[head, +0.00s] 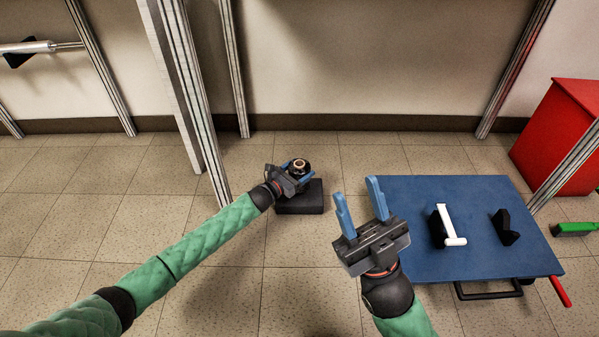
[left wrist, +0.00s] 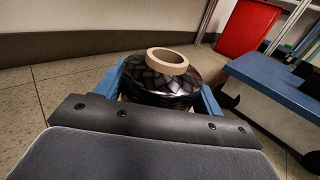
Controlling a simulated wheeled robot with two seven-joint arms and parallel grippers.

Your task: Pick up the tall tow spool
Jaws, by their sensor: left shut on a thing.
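The tow spool (head: 299,165) is black with a tan cardboard core ring on top. It is upright over a black block (head: 302,200) on the floor; I cannot tell whether it touches the block. My left gripper (head: 300,172) is shut on the spool, its blue fingers on either side. In the left wrist view the spool (left wrist: 160,82) sits between the two blue fingers, its lower part hidden by the gripper body. My right gripper (head: 359,207) is open and empty, with its blue fingers apart, left of the blue table.
The blue table (head: 400,195) stands on the right, bearing a white-handled tool (head: 449,226) and a black holder (head: 505,228). A red bin (head: 560,130) is at far right. Metal posts (head: 190,90) rise left of the spool. Floor at left is clear.

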